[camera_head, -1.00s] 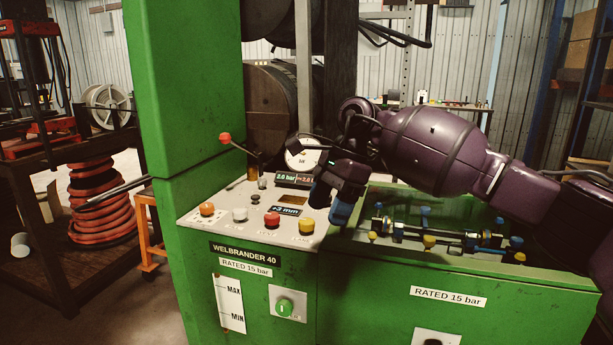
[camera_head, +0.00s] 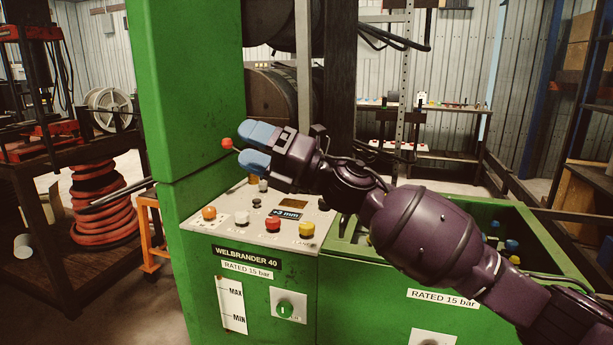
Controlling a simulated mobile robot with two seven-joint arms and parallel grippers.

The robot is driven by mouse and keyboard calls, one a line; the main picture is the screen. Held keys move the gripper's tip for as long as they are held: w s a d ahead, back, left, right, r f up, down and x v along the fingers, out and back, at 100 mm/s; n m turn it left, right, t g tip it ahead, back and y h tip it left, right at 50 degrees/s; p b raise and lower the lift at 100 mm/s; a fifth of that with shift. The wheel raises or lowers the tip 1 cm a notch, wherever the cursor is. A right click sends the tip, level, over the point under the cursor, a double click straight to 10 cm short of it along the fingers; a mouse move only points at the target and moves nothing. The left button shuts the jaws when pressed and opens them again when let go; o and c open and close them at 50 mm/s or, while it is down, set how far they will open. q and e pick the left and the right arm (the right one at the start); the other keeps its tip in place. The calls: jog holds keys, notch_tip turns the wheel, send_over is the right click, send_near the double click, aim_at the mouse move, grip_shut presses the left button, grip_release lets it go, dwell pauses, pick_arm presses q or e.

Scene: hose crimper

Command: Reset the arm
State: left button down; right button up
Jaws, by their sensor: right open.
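My right arm (camera_head: 425,232) comes in from the lower right and reaches across the green machine. My right gripper (camera_head: 245,147) is open, its two blue fingers pointing left. The red ball knob of a lever (camera_head: 227,143) is just left of the fingertips. The knob looks clear of the fingers; the rod behind it is mostly hidden by the gripper. The gripper is above the control panel (camera_head: 205,226), which bears an orange, a white, a red and a yellow button. My left gripper is not in view.
A tall green column (camera_head: 185,90) stands close to the left of the gripper. A green trough (camera_head: 545,245) with blue and yellow fittings is partly behind my arm. A coiled orange hose (camera_head: 100,205) stands at the left.

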jog(key=s+d+f+m+t+h+p, duration=0.25)
jog(key=d+f+m+t+h, duration=0.5)
jog(key=d+f+m, duration=0.65)
jog(key=s+d+f+m+t+h+p, duration=0.1)
jog(key=s+d+f+m+t+h, duration=0.3)
jog(key=d+f+m+t+h, duration=0.95)
pick_arm(q)
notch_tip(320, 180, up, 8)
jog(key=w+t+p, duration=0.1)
jog(key=p, duration=0.2)
pick_arm(e)
jog(key=s+d+f+m+g, duration=0.2)
jog(key=s+f+m+g, duration=0.2)
jog(key=s, duration=0.6)
jog(key=s+d+f+m+g, duration=0.3)
jog(key=s+f, duration=0.5)
jog(key=s, duration=0.3)
jog(key=s+d+f+m+g, duration=0.3)
jog(key=s+f+m+g, duration=0.2)
jog(key=s, duration=0.5)
notch_tip(320, 180, down, 2)
jog(key=shift+s+d+f+g+h, duration=0.15)
jog(key=shift+s+g+h, duration=0.15)
jog(key=shift+g, duration=0.6)
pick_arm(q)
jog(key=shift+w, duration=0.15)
